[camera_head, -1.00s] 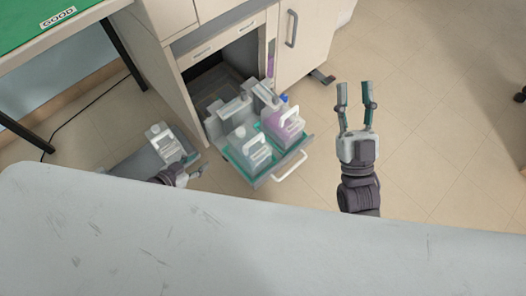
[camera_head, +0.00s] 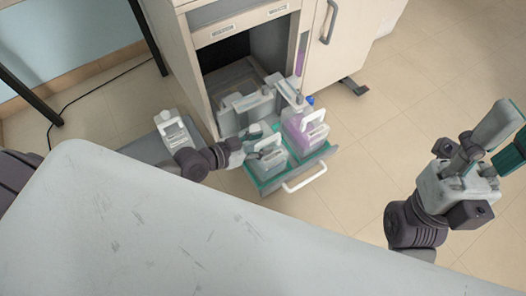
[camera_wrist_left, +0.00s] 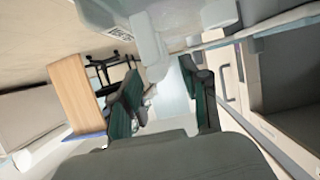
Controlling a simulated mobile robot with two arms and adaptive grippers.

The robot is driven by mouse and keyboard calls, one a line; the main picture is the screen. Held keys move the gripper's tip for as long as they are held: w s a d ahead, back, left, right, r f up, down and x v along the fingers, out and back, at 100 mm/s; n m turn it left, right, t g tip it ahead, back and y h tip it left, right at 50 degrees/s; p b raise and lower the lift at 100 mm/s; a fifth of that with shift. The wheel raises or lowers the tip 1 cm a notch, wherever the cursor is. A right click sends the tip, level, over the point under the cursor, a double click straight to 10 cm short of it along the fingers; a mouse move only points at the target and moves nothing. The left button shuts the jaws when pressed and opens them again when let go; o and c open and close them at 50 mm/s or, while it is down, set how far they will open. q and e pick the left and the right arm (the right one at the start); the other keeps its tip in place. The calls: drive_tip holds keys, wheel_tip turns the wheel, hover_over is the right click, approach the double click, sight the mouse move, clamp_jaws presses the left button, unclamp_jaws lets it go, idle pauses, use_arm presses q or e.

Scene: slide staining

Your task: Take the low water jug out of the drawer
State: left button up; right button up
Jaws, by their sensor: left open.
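The open drawer (camera_head: 308,179) is pulled out of the cabinet, with a teal bottom and a white front handle. A clear jug (camera_head: 268,166) with a white handle stands in its front left part. A jug with purple liquid (camera_head: 300,137) stands to its right. My left gripper (camera_head: 262,143) is open at the clear jug's top and hides part of it; contact cannot be told. The left wrist view shows its spread fingers (camera_wrist_left: 168,104) and a translucent white shape (camera_wrist_left: 150,45) beyond them. My right gripper (camera_head: 508,133) is open and empty, over the floor at the right.
A grey worktop (camera_head: 150,225) fills the foreground. Grey fittings (camera_head: 252,104) stand at the drawer's back. The cabinet door (camera_head: 345,45) is at the upper right. The floor on the right is free.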

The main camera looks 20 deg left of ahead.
sight(275, 138)
use_arm(q)
drive_tip(key=b+x, duration=0.2)
drive_tip(key=x, duration=0.3)
drive_tip(key=shift+w+d, duration=0.1)
drive_tip(key=shift+w, duration=0.1)
clamp_jaws()
drive_tip(key=shift+r, duration=0.1)
